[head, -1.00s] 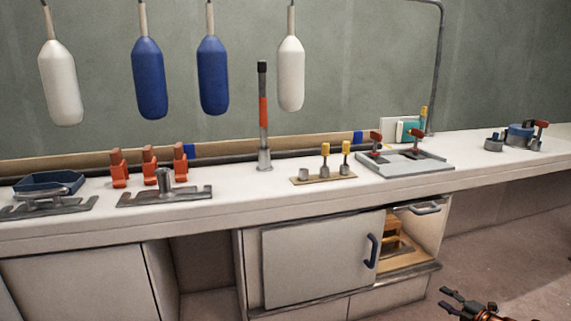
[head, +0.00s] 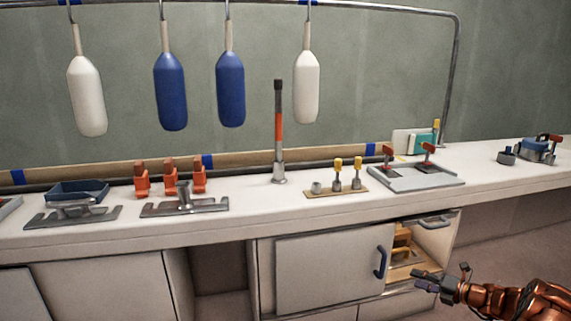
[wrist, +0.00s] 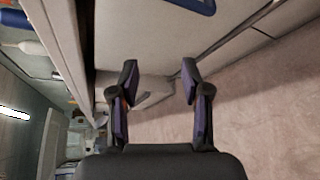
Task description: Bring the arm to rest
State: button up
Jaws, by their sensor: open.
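My gripper (head: 427,281) is at the lower right of the head view, in front of the cabinet and lower than the worktop. My copper-coloured arm reaches in from the right edge. In the wrist view my gripper (wrist: 160,82) has its two dark fingers spread apart, with nothing between them but the floor and a pale cabinet part behind. The fingers touch nothing that I can see.
The white worktop (head: 240,218) carries several fittings, including a grey plate with red handles (head: 415,178). The cabinet door (head: 335,272) has a blue handle; beside it is an open compartment (head: 405,255). Fenders hang above. Floor (wrist: 250,120) is clear below the gripper.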

jog(key=s+a+r+n+g+y+p, duration=0.2)
jog(key=a+r+n+g+p, duration=0.15)
jog(key=a+r+n, duration=0.45)
jog(key=s+a+r+n+g+h+p, duration=0.1)
jog(key=s+a+r+n+g+p, duration=0.3)
jog(key=s+a+r+n+p, duration=0.45)
jog(key=s+a+r+n+g+h+p, duration=0.1)
jog(key=s+a+r+n+g+p, duration=0.3)
jog(key=s+a+r, duration=0.85)
jog(key=s+a+r+n+g+h+p, duration=0.1)
jog(key=s+a+r+n+h+p, duration=0.1)
jog(key=s+r+n+p, duration=0.35)
jog(key=s+a+r+n+g+h+p, duration=0.1)
jog(key=s+a+r+n+h+p, duration=0.1)
jog(key=s+r+n, duration=0.5)
jog(key=s+d+r+n+h+p, duration=0.2)
jog(key=s+d+r+n+p, duration=0.1)
jog(key=s, duration=0.5)
jog(key=s+d+r+n+h+p, duration=0.3)
jog(key=s+d+r+n+p, duration=0.1)
jog(key=s, duration=0.5)
jog(key=shift+d+n+h+p, duration=0.25)
jog(key=shift+n+h+p, duration=0.05)
jog(key=shift+n+p, duration=0.5)
jog(key=shift+r, duration=0.1)
